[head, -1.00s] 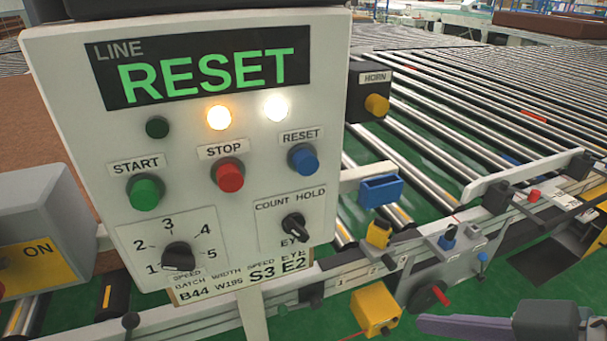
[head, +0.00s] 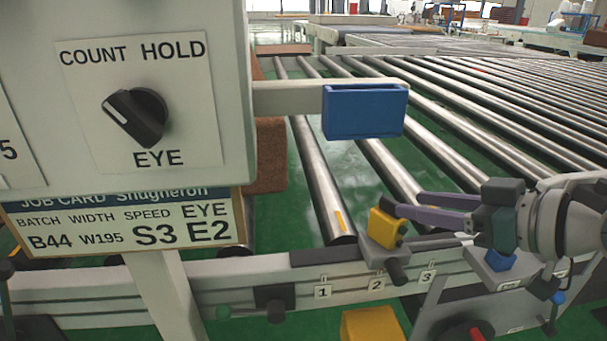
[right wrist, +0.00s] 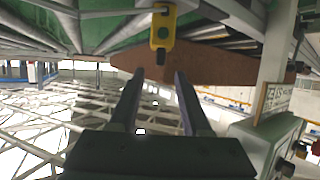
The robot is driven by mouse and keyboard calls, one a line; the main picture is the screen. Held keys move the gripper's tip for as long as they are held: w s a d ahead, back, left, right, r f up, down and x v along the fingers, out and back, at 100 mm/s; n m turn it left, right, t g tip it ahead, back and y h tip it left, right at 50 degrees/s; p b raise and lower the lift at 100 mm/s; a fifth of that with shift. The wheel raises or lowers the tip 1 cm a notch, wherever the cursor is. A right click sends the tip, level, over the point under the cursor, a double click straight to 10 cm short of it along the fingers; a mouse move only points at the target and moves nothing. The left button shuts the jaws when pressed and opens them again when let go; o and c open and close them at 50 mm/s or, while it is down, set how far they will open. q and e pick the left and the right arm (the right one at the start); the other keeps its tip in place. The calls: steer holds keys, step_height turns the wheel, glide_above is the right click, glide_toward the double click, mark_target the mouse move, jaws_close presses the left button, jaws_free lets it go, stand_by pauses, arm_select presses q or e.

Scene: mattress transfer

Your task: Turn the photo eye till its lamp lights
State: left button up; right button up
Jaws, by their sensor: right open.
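The photo eye is most likely the small yellow block (head: 384,229) on the rail by mark 2; a dark knob shows just below it. I cannot make out a lit lamp on it. My right gripper (head: 402,203) comes in from the right, open, its fingers pointing at the block's upper part. In the head view one fingertip overlaps the block's top edge; I cannot tell if they touch. In the right wrist view the yellow block (right wrist: 163,28) lies ahead, between the lines of the two open fingers (right wrist: 155,80). My left gripper is out of view.
The job card (head: 130,225) reads S3 and E2. The control panel (head: 225,100) with the COUNT HOLD knob (head: 136,117) stands at left. A blue holder (head: 364,112) juts above the rail (head: 215,285). A yellow box (head: 372,325) sits below; rollers (head: 480,115) lie behind.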

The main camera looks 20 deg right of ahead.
mark_target(393, 201)
steer(key=b+x, duration=0.1)
steer(key=x, duration=0.3)
steer(key=shift+w+f, duration=0.2)
steer(key=shift+w+a+f+b, duration=0.1)
steer(key=shift+w+b, duration=0.1)
steer(key=shift+w, duration=0.15)
steer(key=shift+w+a+f+b, duration=0.1)
steer(key=shift+w+a+b, duration=0.1)
steer(key=shift+w, duration=0.1)
steer(key=shift+d, duration=0.1)
steer(key=shift+c, duration=0.2)
jaws_close()
